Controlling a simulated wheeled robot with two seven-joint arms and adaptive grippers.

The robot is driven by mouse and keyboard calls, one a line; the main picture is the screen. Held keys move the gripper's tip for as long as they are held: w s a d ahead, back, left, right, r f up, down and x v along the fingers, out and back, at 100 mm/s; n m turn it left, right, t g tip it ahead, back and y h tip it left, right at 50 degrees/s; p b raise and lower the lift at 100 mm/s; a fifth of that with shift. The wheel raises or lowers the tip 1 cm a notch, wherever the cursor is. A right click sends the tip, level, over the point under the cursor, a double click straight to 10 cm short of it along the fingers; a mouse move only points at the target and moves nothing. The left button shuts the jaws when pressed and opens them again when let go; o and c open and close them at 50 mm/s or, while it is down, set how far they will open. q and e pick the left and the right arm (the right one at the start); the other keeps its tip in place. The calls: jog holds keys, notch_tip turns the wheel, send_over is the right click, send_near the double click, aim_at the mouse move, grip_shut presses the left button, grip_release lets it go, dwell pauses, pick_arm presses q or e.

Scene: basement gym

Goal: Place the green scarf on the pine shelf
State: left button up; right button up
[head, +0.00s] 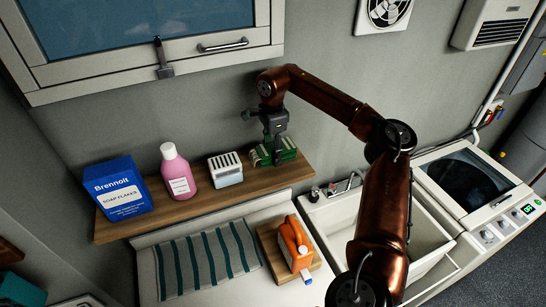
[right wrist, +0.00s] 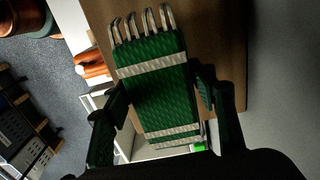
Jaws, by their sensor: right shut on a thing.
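The green scarf (head: 287,149) is folded, with pale stripes, at the right end of the wooden shelf (head: 215,199) in the head view. My right gripper (head: 274,146) points down over it and is shut on it. In the right wrist view the scarf (right wrist: 158,95) shows pale fringe at one end and lies between the two fingers of the gripper (right wrist: 160,84). The shelf board is close beneath the scarf; I cannot tell whether its whole underside touches. My left gripper is not in view.
On the shelf, left of the scarf, stand a white slotted holder (head: 226,169), a pink bottle (head: 178,172) and a blue soap box (head: 119,188). Below are an orange jug (head: 294,243), a striped cloth (head: 207,258) and a sink (head: 333,220). A cabinet (head: 150,60) hangs above left.

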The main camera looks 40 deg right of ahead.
jog(key=f+p, duration=0.1)
jog(key=f, duration=0.2)
jog(key=shift+d+p, duration=0.2)
jog(key=shift+p, duration=0.2)
jog(key=shift+f, duration=0.25)
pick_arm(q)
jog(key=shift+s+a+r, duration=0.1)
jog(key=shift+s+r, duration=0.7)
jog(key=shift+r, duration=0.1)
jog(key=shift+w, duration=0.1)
pick_arm(e)
jog(key=shift+f, duration=0.2)
jog(key=o, duration=1.3)
jog(key=shift+c, duration=0.2)
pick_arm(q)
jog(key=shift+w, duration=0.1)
pick_arm(e)
jog(key=shift+r, duration=0.1)
